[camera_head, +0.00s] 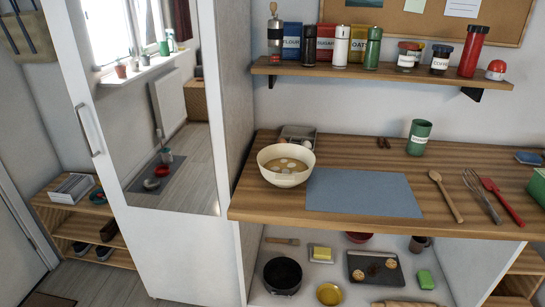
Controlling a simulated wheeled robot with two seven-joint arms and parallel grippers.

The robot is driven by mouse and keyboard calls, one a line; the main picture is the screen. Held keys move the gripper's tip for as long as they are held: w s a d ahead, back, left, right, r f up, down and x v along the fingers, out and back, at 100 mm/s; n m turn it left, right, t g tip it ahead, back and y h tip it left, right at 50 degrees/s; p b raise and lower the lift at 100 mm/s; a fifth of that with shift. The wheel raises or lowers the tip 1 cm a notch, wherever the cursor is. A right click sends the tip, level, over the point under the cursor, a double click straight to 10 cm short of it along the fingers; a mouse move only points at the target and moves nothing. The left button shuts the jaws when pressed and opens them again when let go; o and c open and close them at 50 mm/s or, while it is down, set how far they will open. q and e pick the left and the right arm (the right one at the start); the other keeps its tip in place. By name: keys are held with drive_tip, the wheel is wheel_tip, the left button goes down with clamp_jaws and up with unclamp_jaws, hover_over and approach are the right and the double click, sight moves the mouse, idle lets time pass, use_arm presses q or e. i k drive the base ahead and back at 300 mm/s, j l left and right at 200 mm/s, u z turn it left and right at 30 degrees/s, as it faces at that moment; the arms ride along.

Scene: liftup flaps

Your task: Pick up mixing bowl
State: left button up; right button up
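A cream mixing bowl (288,180) stands upright on the left part of the wooden countertop (262,205). It holds a light brown content with several pale round pieces in it. A blue-grey mat (364,193) lies just right of the bowl. Neither of my grippers shows in the head view.
An egg tray (299,132) sits behind the bowl; a green tin (419,137) stands farther right. A wooden spoon (445,196), whisk (481,195) and red spatula (502,200) lie at right. A shelf (380,76) hangs above. A mirrored cabinet door (172,130) is at left.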

sight(285, 165)
drive_tip(key=i+l+u, duration=0.1)
drive_tip(key=l, duration=0.2)
drive_tip(key=i+l+u, duration=0.1)
drive_tip(key=l, duration=0.25)
drive_tip(key=i+l+u, duration=0.1)
drive_tip(key=i+l, duration=0.25)
drive_tip(key=l, duration=0.35)
drive_tip(key=i+u, duration=0.05)
